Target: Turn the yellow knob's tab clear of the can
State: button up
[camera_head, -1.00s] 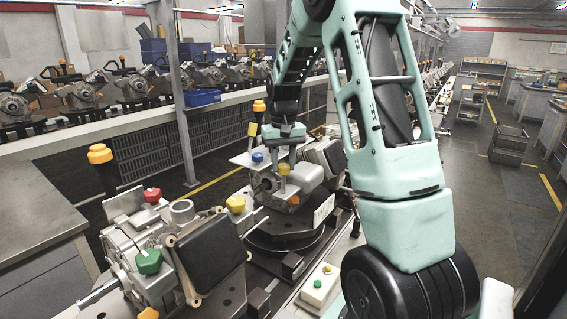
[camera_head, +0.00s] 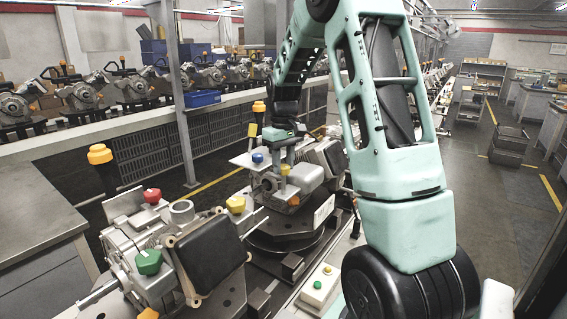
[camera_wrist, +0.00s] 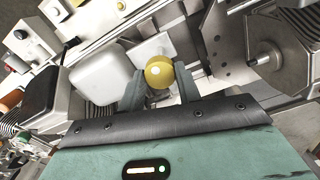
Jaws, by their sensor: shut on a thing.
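The yellow knob (camera_wrist: 159,72) shows its round top between the fingers of my gripper (camera_wrist: 160,88) in the wrist view. The knob also shows in the head view (camera_head: 285,170), below my wrist on the fixture. My gripper is shut on the knob, one finger on each side. A rounded light-grey body, which looks like the can (camera_wrist: 100,72), stands just left of the left finger in the wrist view. It also shows right of the knob in the head view (camera_head: 308,174). I cannot make out the knob's tab or its gap from the can.
A blue knob (camera_head: 257,157) and an orange knob (camera_head: 294,201) sit close to the yellow one. A nearer fixture carries red (camera_head: 152,196) and green (camera_head: 149,262) knobs. A button box (camera_head: 320,286) stands at the front. The floor aisle at right is open.

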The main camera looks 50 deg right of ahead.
aim_at(284, 166)
jog(key=shift+w+r, duration=0.1)
jog(key=o, duration=1)
jog(key=shift+c, duration=0.2)
notch_tip(284, 166, up, 17)
jog(key=b, duration=0.3)
jog(key=shift+r, duration=0.2)
